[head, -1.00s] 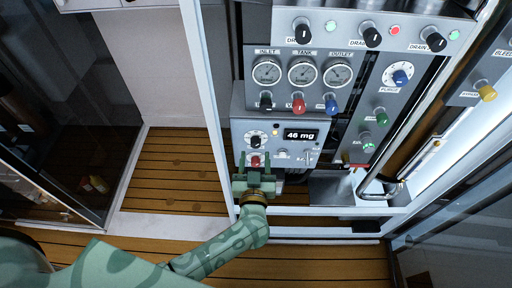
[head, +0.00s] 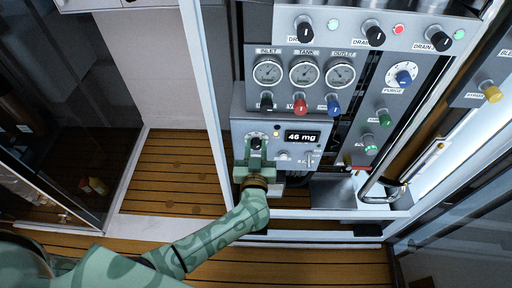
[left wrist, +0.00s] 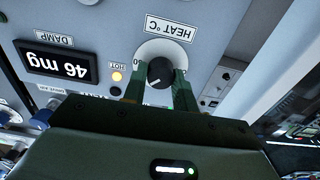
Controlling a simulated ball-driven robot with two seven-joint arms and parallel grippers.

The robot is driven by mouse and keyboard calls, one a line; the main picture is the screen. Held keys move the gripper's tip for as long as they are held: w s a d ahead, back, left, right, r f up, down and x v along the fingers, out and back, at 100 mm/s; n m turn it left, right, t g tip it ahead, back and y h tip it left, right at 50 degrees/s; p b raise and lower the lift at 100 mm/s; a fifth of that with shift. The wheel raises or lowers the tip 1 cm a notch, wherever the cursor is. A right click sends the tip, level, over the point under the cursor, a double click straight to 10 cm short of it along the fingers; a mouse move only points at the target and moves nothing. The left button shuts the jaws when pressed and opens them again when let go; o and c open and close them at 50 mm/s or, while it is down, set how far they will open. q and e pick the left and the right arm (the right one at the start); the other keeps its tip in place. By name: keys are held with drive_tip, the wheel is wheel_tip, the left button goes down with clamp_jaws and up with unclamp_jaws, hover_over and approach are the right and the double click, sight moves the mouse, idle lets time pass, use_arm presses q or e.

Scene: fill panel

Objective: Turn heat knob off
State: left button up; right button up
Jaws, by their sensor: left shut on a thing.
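The heat knob (left wrist: 161,72) is black with a white pointer line, on a white dial under an upside-down "HEAT °C" label in the left wrist view. Its pointer slants to the lower left there. In the head view the knob (head: 256,143) sits at the left of the panel with the "46 mg" display. My left gripper (head: 256,153) is in front of it. In the left wrist view the green fingers (left wrist: 160,78) stand on either side of the knob, shut on it. My right gripper is not in view.
The "46 mg" display (head: 303,137) is right of the knob. An amber lamp marked "HOT" (left wrist: 117,76) is lit. Black, red and blue gauge knobs, including the red one (head: 300,107), are above. A white frame post (head: 208,95) stands close on the left.

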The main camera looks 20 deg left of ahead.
use_arm(q)
drive_tip(key=n, duration=0.3)
drive_tip(key=shift+p, duration=0.35)
drive_tip(key=n, duration=0.3)
drive_tip(key=shift+n, duration=0.3)
drive_tip(key=n, duration=0.3)
drive_tip(key=shift+a+f+n, duration=0.1)
drive_tip(key=shift+n, duration=0.2)
drive_tip(key=n, duration=0.3)
drive_tip(key=shift+f+n, duration=0.1)
drive_tip(key=shift+n, duration=0.2)
drive_tip(key=n+b, duration=0.1)
drive_tip(key=n, duration=0.5)
drive_tip(key=shift+f, duration=0.15)
drive_tip(key=n+b, duration=0.1)
drive_tip(key=n, duration=0.3)
drive_tip(key=shift+n+b, duration=0.3)
drive_tip(key=shift+b, duration=0.05)
drive_tip(key=shift+n+b, duration=0.35)
drive_tip(key=shift+n, duration=0.85)
